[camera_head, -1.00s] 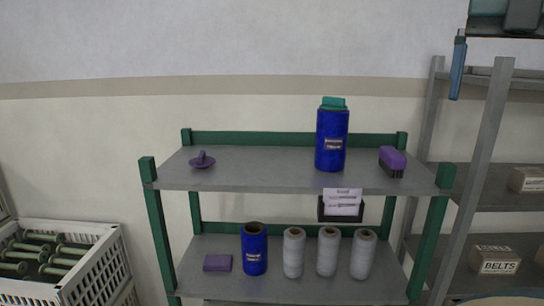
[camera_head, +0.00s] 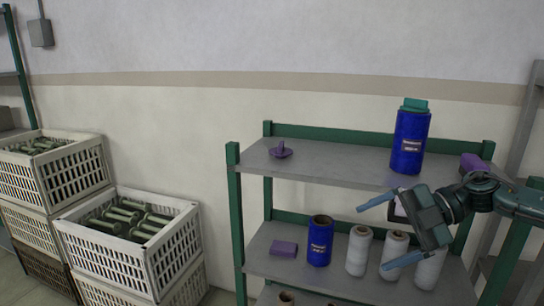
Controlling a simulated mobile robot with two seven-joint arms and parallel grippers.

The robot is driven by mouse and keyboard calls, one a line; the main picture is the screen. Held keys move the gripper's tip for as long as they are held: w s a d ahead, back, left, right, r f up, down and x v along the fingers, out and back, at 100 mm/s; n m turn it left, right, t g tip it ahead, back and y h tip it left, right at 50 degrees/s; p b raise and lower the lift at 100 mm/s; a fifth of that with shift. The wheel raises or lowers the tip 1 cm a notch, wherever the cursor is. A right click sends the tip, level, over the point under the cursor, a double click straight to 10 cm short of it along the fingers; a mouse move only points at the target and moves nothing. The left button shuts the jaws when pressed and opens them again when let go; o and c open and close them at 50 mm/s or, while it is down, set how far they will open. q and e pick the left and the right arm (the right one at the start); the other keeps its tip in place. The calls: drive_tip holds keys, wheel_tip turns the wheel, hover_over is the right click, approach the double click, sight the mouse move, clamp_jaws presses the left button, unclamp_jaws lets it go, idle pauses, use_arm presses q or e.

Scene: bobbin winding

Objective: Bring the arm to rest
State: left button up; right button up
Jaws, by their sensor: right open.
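My right gripper (camera_head: 374,232) comes in from the right, in front of the green-framed shelf rack (camera_head: 236,215). Its two blue fingers are spread apart with nothing between them, pointing left. It hangs between the upper and lower shelves, in front of the card holder and some grey cones, which it partly hides. Whether it touches anything behind it cannot be told. My left gripper is not in view.
On the upper shelf stand a blue canister (camera_head: 410,142), a purple lidlike piece (camera_head: 281,150) and a purple brush (camera_head: 474,163). Below are a blue cone (camera_head: 319,241), grey cones (camera_head: 359,250) and a purple block (camera_head: 284,248). Crates (camera_head: 155,268) of green bobbins stand left.

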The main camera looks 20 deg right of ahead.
drive_tip(key=a+f+m+t+h, duration=0.1)
drive_tip(key=a+f+m+t, duration=0.25)
drive_tip(key=f, duration=0.35)
drive_tip(key=w+a+f+m+t, duration=0.1)
drive_tip(key=a+f+m+t, duration=0.2)
drive_tip(key=f+m, duration=0.25)
drive_tip(key=a+f+m+t+h, duration=0.1)
drive_tip(key=a+f+m+t, duration=0.2)
drive_tip(key=f, duration=0.4)
drive_tip(key=s+a+f+m+g+h, duration=0.2)
drive_tip(key=s+a+f+m+h, duration=0.1)
drive_tip(key=s+a+f+m, duration=0.2)
drive_tip(key=s+a+f+m+g+h, duration=0.2)
drive_tip(key=s+a+f+m+h, duration=0.2)
drive_tip(key=s+f, duration=0.5)
wheel_tip(320, 180, down, 3)
drive_tip(key=shift+s+a+f+m, duration=0.15)
drive_tip(key=shift+a+f+m, duration=0.05)
drive_tip(key=shift+a+m, duration=0.65)
